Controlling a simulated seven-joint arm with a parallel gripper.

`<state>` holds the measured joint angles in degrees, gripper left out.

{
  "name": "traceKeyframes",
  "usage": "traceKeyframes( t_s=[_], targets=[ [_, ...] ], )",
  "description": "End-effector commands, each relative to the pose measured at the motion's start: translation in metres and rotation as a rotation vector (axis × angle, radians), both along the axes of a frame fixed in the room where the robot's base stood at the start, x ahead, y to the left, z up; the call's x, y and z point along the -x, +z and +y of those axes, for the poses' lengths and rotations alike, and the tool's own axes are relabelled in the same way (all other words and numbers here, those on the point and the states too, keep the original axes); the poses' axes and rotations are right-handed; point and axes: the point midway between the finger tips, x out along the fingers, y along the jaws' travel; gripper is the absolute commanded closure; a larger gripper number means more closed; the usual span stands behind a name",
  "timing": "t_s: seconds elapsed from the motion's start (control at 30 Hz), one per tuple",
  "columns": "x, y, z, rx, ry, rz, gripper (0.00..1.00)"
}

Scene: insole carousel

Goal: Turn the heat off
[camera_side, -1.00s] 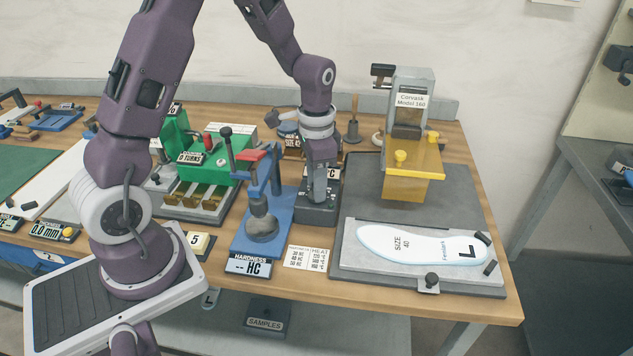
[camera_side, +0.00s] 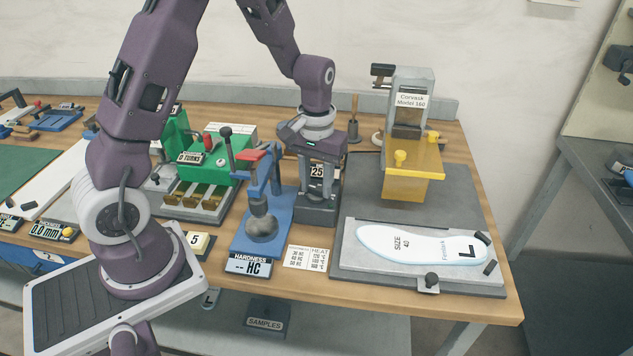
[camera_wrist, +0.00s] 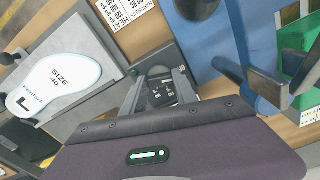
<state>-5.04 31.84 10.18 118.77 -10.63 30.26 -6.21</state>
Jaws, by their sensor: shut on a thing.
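The dark heat control box (camera_side: 316,214) stands between the blue hardness press and the grey plate. Its upright display (camera_side: 318,172) reads "25", with the rest hidden behind my fingers. My gripper (camera_side: 320,196) points straight down over the top of the box, its fingers shut on what seems to be the box's knob. In the wrist view the box's dark top (camera_wrist: 163,96) with small pale markings shows between the two fingers.
The blue hardness press (camera_side: 262,222) is close on the left. A white size 40 insole (camera_side: 410,245) lies on the grey plate (camera_side: 365,282) to the right, with the yellow-fronted Corvask machine (camera_side: 412,165) behind. A printed hardness and heat card (camera_side: 307,258) lies in front.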

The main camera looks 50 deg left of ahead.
Motion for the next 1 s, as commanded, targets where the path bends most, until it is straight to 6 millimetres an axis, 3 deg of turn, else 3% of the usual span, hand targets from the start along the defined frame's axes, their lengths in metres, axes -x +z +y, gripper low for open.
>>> traceKeyframes(
  t_s=[0.33,0.83,0.87,0.93,1.0],
  targets=[
    [-0.0014,0.0014,0.0001,-0.001,0.105,-0.005,1.00],
    [-0.0017,0.0014,0.0001,0.000,0.121,-0.006,1.00],
    [-0.0017,0.0014,0.0001,0.000,0.120,-0.006,0.60],
    [-0.0014,0.0012,0.0001,0.001,0.120,-0.005,0.46],
    [-0.0011,0.0010,0.0001,0.000,0.119,-0.004,0.44]
  ],
)
